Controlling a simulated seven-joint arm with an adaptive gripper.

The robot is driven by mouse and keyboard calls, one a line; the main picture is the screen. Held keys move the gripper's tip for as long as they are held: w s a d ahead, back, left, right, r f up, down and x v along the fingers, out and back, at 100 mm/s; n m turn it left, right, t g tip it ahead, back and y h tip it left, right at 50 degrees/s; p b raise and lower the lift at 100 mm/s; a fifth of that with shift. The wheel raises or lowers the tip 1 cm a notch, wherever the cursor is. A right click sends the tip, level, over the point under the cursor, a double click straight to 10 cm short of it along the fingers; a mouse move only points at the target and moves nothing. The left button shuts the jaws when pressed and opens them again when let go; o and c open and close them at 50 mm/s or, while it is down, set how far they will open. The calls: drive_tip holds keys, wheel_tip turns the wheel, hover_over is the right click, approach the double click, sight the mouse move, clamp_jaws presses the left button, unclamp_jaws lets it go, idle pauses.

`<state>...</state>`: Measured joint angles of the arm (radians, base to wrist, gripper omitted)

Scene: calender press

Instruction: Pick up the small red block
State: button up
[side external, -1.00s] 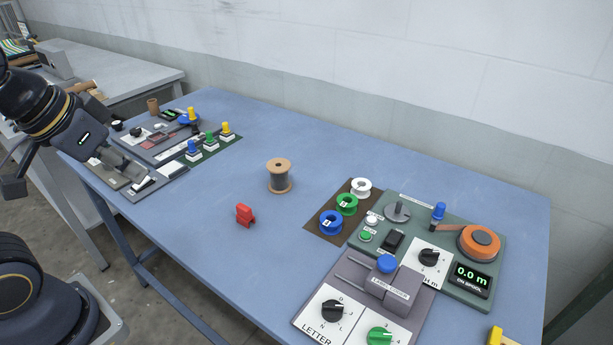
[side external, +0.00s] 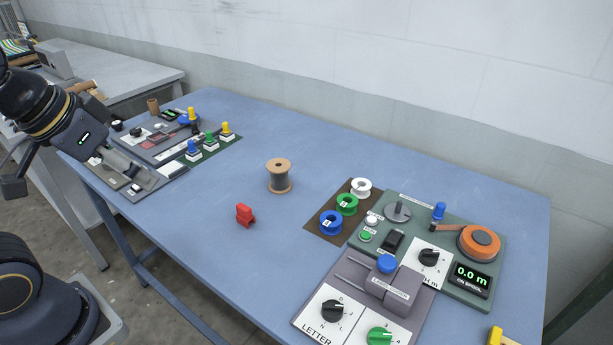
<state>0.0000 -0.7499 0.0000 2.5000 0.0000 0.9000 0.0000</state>
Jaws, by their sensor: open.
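The small red block (side external: 245,215) stands on the blue table (side external: 205,235), left of the middle of the picture and in front of the wooden spool. Nothing touches it. My gripper (side external: 62,160) is at the left edge of the view, well to the left of the red block and apart from it. It is open, and I see nothing held in it. Its fingers show only in part.
A wooden spool (side external: 279,176) stands just behind the block. Several coloured reels lie on a brown mat (side external: 323,236) to the right, beside a grey-green panel (side external: 485,221). A control station (side external: 165,135) occupies the table's left end. Table around the block is clear.

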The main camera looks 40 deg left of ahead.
drive_tip(key=w+r, duration=0.4)
drive_tip(key=w, duration=0.3)
drive_tip(key=g, duration=0.5)
hover_over(243, 207)
wheel_tip(243, 207, down, 12)
drive_tip(key=shift+g, duration=0.3)
wheel_tip(243, 207, down, 14)
drive_tip(key=shift+s+f, duration=0.1)
drive_tip(key=shift+f, duration=2.75)
drive_tip(key=shift+w, duration=0.2)
drive_tip(key=shift+c, duration=0.2)
drive_tip(key=c, duration=0.9)
